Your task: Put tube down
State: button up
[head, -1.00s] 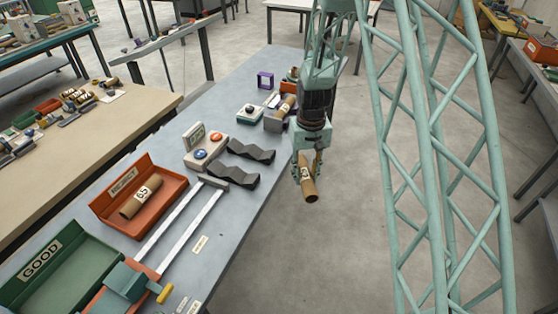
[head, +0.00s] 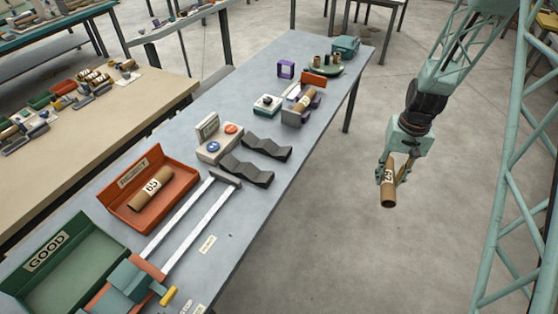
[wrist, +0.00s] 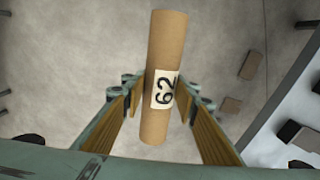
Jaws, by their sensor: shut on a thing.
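My gripper (head: 391,170) is shut on a brown cardboard tube (head: 388,192) with a white label. In the head view it hangs over the open floor, right of the grey workbench and apart from it. In the wrist view the tube (wrist: 165,60) sits between the finger pads and its label reads 62. The orange REJECT tray (head: 118,198) on the bench holds another labelled tube (head: 150,187). The green GOOD tray (head: 90,262) looks empty where it shows. Two dark wavy rests (head: 268,148) (head: 246,171) lie on the bench with nothing on them.
A control box (head: 218,138) with blue and orange buttons stands beside the rests. A measuring slide (head: 190,222) with two pale rails lies in front of the trays. Farther back a tube (head: 304,100) rests on a grey holder.

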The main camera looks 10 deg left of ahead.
jog(key=shift+d, duration=0.25)
jog(key=shift+a, duration=0.1)
jog(key=shift+a+n, duration=0.6)
jog(key=shift+a, duration=0.1)
jog(key=s+a+n, duration=0.3)
jog(key=a+n, duration=0.7)
jog(key=a, duration=0.2)
jog(key=s+a+n, duration=0.3)
jog(key=a+n, duration=0.8)
jog(key=a, duration=0.1)
jog(key=s+a+n, duration=0.2)
jog(key=a+n, duration=0.9)
jog(key=a, duration=0.1)
jog(key=shift+s+a, duration=0.15)
jog(key=shift+s, duration=0.25)
jog(key=shift+w, duration=0.1)
jog(key=w+a, duration=0.2)
jog(key=w, duration=0.2)
jog(key=w+a+f, duration=0.1)
jog(key=w+a, duration=0.2)
jog(key=w, duration=0.2)
jog(key=w+a, duration=0.2)
jog(key=w, duration=0.2)
jog(key=shift+w+a+f+p, duration=0.15)
jog(key=shift+a+f+p, duration=0.05)
jog(key=shift+p, duration=0.2)
